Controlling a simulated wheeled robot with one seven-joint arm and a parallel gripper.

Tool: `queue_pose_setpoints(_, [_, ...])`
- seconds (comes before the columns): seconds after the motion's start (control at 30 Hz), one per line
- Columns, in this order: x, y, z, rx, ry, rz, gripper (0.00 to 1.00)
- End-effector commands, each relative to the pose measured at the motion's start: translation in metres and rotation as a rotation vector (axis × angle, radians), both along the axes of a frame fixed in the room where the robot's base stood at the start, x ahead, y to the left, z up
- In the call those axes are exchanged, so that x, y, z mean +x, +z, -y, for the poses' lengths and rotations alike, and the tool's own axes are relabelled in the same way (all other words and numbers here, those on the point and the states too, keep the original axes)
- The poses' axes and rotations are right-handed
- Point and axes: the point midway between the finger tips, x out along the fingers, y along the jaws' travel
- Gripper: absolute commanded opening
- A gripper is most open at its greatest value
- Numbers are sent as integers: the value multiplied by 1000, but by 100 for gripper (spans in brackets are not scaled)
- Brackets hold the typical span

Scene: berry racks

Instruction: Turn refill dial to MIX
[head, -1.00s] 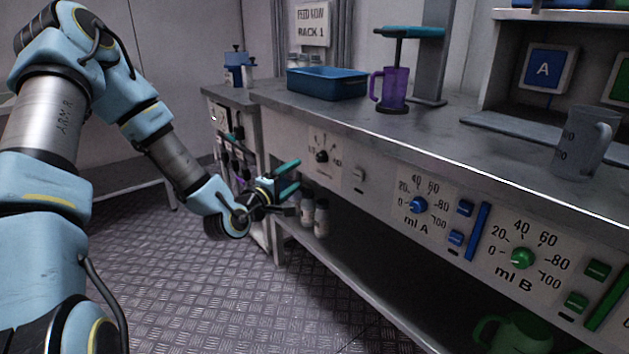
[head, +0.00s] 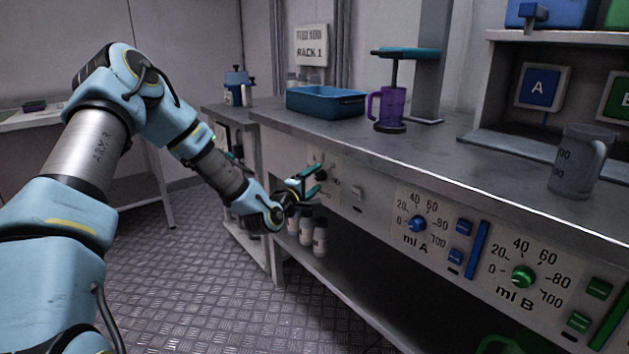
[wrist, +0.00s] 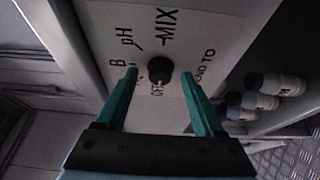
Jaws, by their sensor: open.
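The refill dial is a small black knob (wrist: 160,69) on a pale panel (wrist: 205,25). In the wrist view, the panel carries the marks B, pH and MIX, with MIX toward the top of the picture. A further mark beside the knob is partly covered. My gripper (wrist: 160,88) is open, with one teal finger on each side of the knob; I cannot tell whether either touches it. In the head view, my gripper (head: 314,182) is at the left end of the bench front, close to the knob (head: 321,175).
A white switch (head: 357,193), a blue dial (head: 417,223) and a green dial (head: 523,277) line the bench front to the right. Several bottles (head: 320,237) stand on the shelf below. A blue tray (head: 326,103) and a purple jug (head: 391,107) stand on top.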

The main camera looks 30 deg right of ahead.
Motion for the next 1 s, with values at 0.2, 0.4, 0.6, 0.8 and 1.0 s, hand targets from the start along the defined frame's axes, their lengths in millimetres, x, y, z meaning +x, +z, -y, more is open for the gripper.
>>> queue_pose_setpoints(0.2, [0, 0, 0, 0, 0, 0, 64])
queue_pose_setpoints(0.4, [0, 0, 0, 0, 0, 0, 41])
queue_pose_setpoints(0.6, [0, 0, 0, 0, 1, 0, 18])
queue_pose_setpoints(0.8, [0, 0, 0, 0, 1, 0, 0])
queue_pose_setpoints(1.0, [0, 0, -1, 0, 1, 2, 0])
